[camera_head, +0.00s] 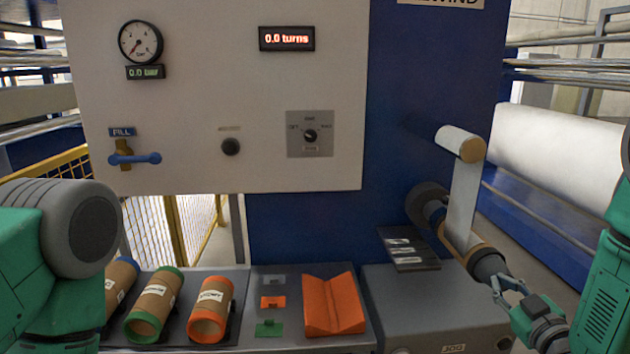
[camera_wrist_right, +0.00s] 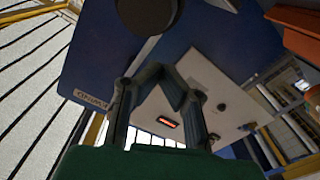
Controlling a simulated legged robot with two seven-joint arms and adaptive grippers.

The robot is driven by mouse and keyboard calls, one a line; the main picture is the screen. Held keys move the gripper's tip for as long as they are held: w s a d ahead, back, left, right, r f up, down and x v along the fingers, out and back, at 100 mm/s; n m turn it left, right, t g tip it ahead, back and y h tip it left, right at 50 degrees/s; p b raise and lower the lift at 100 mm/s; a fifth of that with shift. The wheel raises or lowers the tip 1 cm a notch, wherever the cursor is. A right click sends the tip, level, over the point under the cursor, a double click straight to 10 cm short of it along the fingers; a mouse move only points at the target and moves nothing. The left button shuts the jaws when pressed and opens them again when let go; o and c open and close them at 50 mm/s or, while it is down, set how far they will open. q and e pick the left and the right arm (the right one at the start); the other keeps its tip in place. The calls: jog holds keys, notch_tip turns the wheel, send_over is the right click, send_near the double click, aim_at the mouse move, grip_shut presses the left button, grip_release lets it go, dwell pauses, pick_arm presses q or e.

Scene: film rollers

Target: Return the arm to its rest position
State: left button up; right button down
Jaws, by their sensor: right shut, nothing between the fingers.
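My right gripper (camera_head: 508,284) is at the lower right of the head view, beside the end of the dark roller shaft (camera_head: 490,266). I cannot tell whether it touches the shaft. It is shut with nothing held. In the right wrist view its dark fingers (camera_wrist_right: 168,76) come together in front of the machine. A dark round end (camera_wrist_right: 148,12) shows just beyond them at the top. My right arm comes in from the right edge. My left arm shows as a green and grey part at the lower left; its gripper is out of view.
Three cardboard cores (camera_head: 209,310) with coloured ends lie on the bench at left. An orange V-shaped block (camera_head: 333,304) stands right of coloured tabs (camera_head: 272,302). A film strip (camera_head: 463,205) hangs from an upper roller (camera_head: 460,143). The white panel (camera_head: 220,90) reads "0.0 turns".

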jog(key=s+a+f+m+g+b, duration=0.15)
jog(key=s+a+f+g, duration=0.35)
jog(key=f, duration=0.6)
jog(key=s+f+m+g+b, duration=0.1)
jog(key=s+f+g+b, duration=0.2)
jog(key=s+f, duration=0.6)
jog(key=s+a+f+m+g+b, duration=0.1)
jog(key=s+f+g, duration=0.2)
jog(key=s, duration=0.4)
jog(key=s+a+f+g+b, duration=0.1)
jog(key=s+f+g, duration=0.2)
jog(key=s+f, duration=0.2)
jog(key=s+a+f+m+g+h+b, duration=0.1)
jog(key=s+f+g, duration=0.2)
jog(key=s, duration=0.8)
jog(key=shift+a+f+m, duration=0.35)
jog(key=shift+f, duration=0.35)
jog(key=shift+w, duration=0.1)
